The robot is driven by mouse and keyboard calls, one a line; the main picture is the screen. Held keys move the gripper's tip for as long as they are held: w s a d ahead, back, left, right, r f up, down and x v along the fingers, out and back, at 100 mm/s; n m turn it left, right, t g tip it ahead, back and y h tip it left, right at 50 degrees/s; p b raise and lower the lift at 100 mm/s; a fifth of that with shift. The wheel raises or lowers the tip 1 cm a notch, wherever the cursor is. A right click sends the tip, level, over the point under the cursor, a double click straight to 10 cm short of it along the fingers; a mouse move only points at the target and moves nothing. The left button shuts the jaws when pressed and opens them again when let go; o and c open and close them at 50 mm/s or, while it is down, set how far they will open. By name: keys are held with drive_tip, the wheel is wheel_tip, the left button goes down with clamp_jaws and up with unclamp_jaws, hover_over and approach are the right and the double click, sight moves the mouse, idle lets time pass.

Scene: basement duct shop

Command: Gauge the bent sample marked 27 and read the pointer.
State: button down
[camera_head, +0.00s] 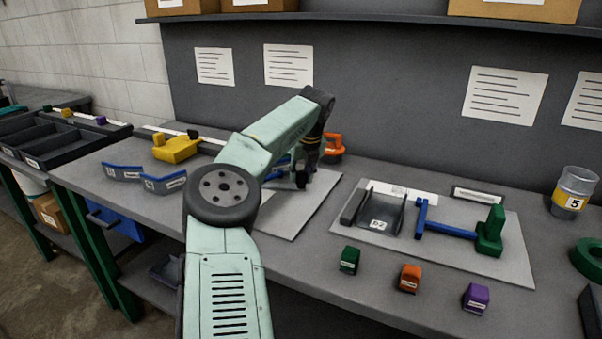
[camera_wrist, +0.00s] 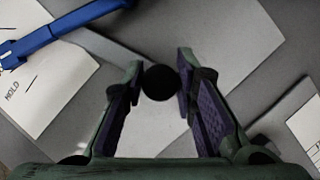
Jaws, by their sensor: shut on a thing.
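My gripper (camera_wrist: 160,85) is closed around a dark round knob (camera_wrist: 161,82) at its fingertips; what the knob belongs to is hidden. In the head view my gripper (camera_head: 302,180) is low over a grey board, largely covered by my arm. A blue piece (camera_wrist: 62,27) lies left of the fingers in the wrist view, by a card printed HOLD (camera_wrist: 40,88). Two bent blue strips with white labels stand left of my arm, one further left (camera_head: 122,173) and one nearer (camera_head: 164,183). No label reads clearly as 27. I cannot make out a pointer.
A second grey board (camera_head: 490,262) at right holds a dark tray (camera_head: 372,222) and a blue bar (camera_head: 450,231) ending in a green block (camera_head: 490,232). Green (camera_head: 349,260), orange (camera_head: 410,278) and purple (camera_head: 475,298) blocks line the front. An orange object (camera_head: 333,146) stands behind my gripper.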

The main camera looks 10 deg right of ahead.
drive_tip(key=shift+d+r, duration=0.1)
drive_tip(key=c, duration=1.3)
unclamp_jaws()
drive_tip(key=v, duration=1.2)
